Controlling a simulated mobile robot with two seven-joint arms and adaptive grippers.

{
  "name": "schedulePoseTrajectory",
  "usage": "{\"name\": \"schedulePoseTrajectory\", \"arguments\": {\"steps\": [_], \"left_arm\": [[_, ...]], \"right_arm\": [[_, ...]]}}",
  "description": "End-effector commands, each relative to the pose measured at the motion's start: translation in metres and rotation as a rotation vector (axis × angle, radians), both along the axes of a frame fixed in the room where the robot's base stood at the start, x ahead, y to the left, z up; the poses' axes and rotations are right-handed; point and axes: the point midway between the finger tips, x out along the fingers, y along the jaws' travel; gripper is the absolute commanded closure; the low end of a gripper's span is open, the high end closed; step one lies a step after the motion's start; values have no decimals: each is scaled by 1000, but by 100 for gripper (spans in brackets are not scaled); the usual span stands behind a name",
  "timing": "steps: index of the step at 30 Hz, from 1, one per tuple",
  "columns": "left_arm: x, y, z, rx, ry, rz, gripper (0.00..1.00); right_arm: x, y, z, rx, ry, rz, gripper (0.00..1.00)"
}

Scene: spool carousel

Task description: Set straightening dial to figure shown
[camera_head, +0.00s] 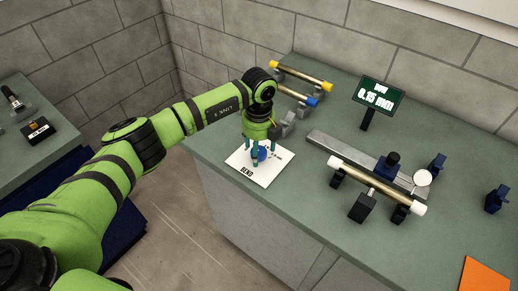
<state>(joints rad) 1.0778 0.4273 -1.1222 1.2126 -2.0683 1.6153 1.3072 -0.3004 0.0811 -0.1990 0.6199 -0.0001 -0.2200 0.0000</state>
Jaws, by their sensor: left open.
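The straightening dial is a white card marked "BEND" (250,171) lying on the bench, with a blue knob (261,154) on it. My left gripper (260,157) points down over the card, its teal fingertips on either side of the knob. It is open; I cannot tell whether the fingers touch the knob. The gripper covers part of the dial, so its setting cannot be read. A small display (379,96) on a stand reads "BOW" and what looks like 0.15 mm. My right gripper is not in view.
A brass rod with white ends (376,187) rests on dark supports, with a grey rail (345,150) and round gauge (422,177) behind. Yellow- and blue-ended rods (303,76) lie at the back. An orange sheet (483,277) is at front right.

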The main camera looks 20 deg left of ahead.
Motion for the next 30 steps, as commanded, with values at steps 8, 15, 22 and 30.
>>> {"name": "schedulePoseTrajectory", "arguments": {"steps": [8,15,22,30], "left_arm": [[0,0,-19,-2,-1,-1,30],[0,-1,-19,-3,-1,-1,46],[0,-1,-19,-4,0,-2,85],[-1,-2,-21,-5,3,-35,85]], "right_arm": [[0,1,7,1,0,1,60],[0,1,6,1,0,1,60],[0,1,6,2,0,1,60],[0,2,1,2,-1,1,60]]}}
